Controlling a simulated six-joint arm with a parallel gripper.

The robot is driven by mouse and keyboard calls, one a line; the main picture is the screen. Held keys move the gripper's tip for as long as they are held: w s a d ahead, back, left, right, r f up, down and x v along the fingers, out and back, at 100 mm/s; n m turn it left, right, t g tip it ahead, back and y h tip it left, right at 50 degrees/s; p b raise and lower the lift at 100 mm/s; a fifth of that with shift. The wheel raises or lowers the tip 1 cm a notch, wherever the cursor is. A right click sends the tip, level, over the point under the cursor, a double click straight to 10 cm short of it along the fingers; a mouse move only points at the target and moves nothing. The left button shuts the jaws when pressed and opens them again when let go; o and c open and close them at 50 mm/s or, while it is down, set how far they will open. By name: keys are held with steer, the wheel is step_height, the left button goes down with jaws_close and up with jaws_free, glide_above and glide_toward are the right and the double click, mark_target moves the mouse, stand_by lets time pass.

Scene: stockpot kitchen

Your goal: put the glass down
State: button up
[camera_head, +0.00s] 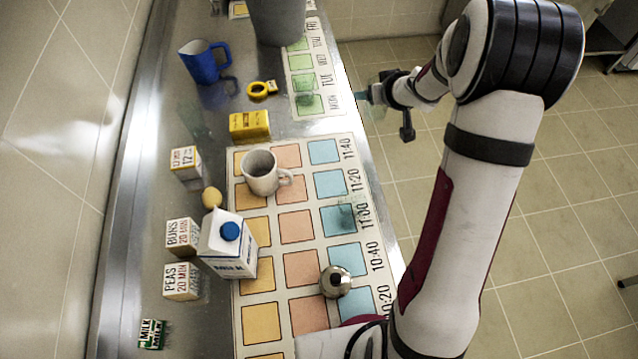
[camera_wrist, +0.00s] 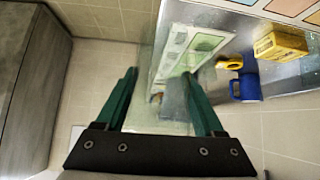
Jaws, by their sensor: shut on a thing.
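My gripper (camera_wrist: 160,88) has green fingers, and a clear glass (camera_wrist: 158,112) shows between them in the wrist view. The gripper is shut on this glass. In the head view my gripper (camera_head: 366,95) is just beyond the right edge of the counter, beside the green weekday chart (camera_head: 304,62). The held glass is faint there against the floor tiles, and its exact outline is hard to tell. Another faint clear glass (camera_head: 345,217) stands on the time chart (camera_head: 284,214) near the 11:00 row.
On the counter (camera_head: 150,225) are a large grey pot (camera_head: 276,18), blue mug (camera_head: 203,62), yellow roll (camera_head: 258,90), yellow box (camera_head: 249,126), white mug (camera_head: 262,173), milk carton (camera_head: 228,247), a round metal object (camera_head: 335,282) and several small boxes. Some chart squares are bare.

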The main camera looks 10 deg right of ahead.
steer(key=shift+w+a+r+n, duration=0.15)
steer(key=shift+w+a+n, duration=0.05)
steer(key=shift+a+n, duration=0.1)
steer(key=s+a+r+n+g+y, duration=0.1)
steer(key=s+a+n+g+y, duration=0.2)
steer(key=a+n+y, duration=0.4)
steer(key=s+f+n+g+y, duration=0.1)
steer(key=s+n+g, duration=0.5)
steer(key=s+n, duration=0.45)
steer(key=shift+m, duration=0.45)
steer(key=w+a+f, duration=0.1)
steer(key=a+f, duration=0.1)
steer(key=a, duration=0.1)
steer(key=w+a+f, duration=0.1)
steer(key=a+f, duration=0.1)
steer(key=a, duration=0.1)
steer(key=a+f, duration=0.2)
steer(key=a, duration=0.1)
steer(key=shift+w+a+f, duration=0.15)
steer(key=shift+w+f, duration=0.25)
steer(key=f, duration=0.4)
steer(key=shift+w+a, duration=0.2)
steer(key=shift+a, duration=0.2)
steer(key=shift+f, duration=0.25)
